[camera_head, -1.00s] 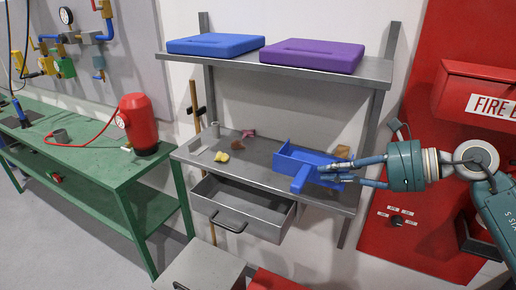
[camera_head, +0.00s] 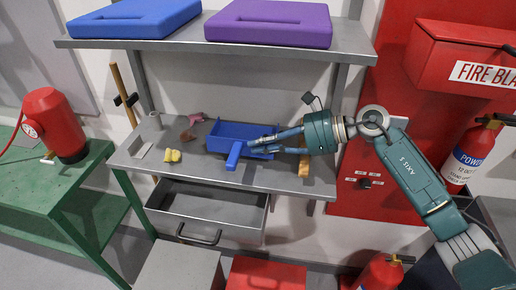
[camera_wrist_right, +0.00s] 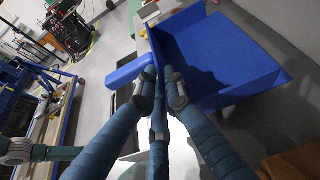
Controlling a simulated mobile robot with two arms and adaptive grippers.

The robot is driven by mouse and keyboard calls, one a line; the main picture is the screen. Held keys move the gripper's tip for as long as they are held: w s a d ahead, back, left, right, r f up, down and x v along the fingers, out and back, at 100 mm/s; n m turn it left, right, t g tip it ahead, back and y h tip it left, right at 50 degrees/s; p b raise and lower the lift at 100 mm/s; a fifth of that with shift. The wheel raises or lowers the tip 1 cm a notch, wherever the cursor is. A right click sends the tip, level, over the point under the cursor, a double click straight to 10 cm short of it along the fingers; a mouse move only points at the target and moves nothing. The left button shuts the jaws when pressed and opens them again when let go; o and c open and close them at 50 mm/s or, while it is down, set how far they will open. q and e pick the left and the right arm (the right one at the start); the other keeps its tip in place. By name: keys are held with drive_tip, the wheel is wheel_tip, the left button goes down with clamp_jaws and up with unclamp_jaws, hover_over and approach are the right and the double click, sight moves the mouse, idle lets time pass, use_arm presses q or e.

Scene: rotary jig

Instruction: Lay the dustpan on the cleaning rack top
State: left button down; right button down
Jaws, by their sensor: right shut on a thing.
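The blue dustpan (camera_head: 243,132) shows in the head view with its short handle (camera_head: 235,155) pointing to the front. My right gripper (camera_head: 262,146) is shut on it near where the handle meets the pan. In the right wrist view the fingers (camera_wrist_right: 160,90) close on the dustpan's wall (camera_wrist_right: 215,55), with the handle (camera_wrist_right: 125,73) to the left. The grey metal rack (camera_head: 170,181) has a work surface under the dustpan and a raised shelf (camera_head: 355,45) above it. I cannot tell whether the dustpan touches the surface. My left gripper is not in view.
A blue case (camera_head: 135,18) and a purple case (camera_head: 268,24) fill much of the raised shelf. A yellow piece (camera_head: 172,156), a pink piece (camera_head: 196,118) and a brown block (camera_head: 304,165) lie on the work surface. An open drawer (camera_head: 205,215) juts out below it.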

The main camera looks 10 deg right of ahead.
sight(250, 155)
drive_tip(key=f, duration=0.2)
drive_tip(key=shift+w+a+f+p, duration=0.1)
drive_tip(key=shift+w+f+p, duration=0.2)
drive_tip(key=shift+w+p, duration=0.1)
drive_tip(key=shift+f, duration=0.25)
drive_tip(key=shift+s+d+r, duration=0.1)
drive_tip(key=shift+s+d, duration=0.15)
drive_tip(key=shift+s, duration=0.05)
drive_tip(key=shift+w+a+f+b, duration=0.1)
drive_tip(key=shift+f+b, duration=0.15)
drive_tip(key=shift+b, duration=0.05)
drive_tip(key=c, duration=1.9)
unclamp_jaws()
drive_tip(key=shift+o, duration=0.2)
